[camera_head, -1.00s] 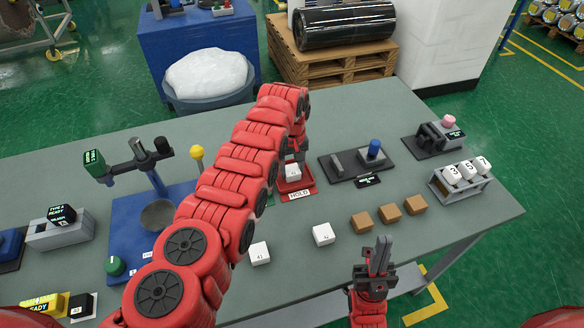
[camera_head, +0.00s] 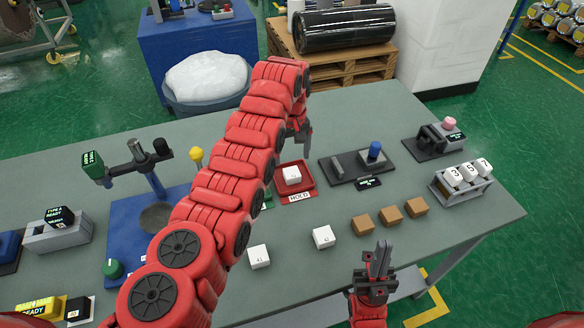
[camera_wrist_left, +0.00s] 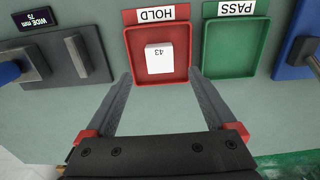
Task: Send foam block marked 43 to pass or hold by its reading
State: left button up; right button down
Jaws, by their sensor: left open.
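The white foam block marked 43 (camera_head: 292,173) lies in the red HOLD tray (camera_head: 308,184). The wrist view shows the block (camera_wrist_left: 159,58) resting inside the tray (camera_wrist_left: 134,52), apart from its walls. My left gripper (camera_head: 305,135) is open and empty, raised clear of the block. In the left wrist view its fingers (camera_wrist_left: 158,80) stand apart on either side of the tray's near edge. The green PASS tray (camera_wrist_left: 231,48) beside it is empty; my left arm mostly hides it in the head view. My right gripper (camera_head: 379,258) looks shut and empty at the front edge.
White blocks 41 (camera_head: 259,257) and 42 (camera_head: 323,237) and brown blocks (camera_head: 389,216) stand on the near table. A gauge with a blue knob (camera_head: 374,150) is right of HOLD. A rack of numbered white pieces (camera_head: 463,183) is far right.

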pick_arm(q)
notch_tip(320, 180, up, 10)
jog(key=p, duration=0.3)
jog(key=shift+r, duration=0.25)
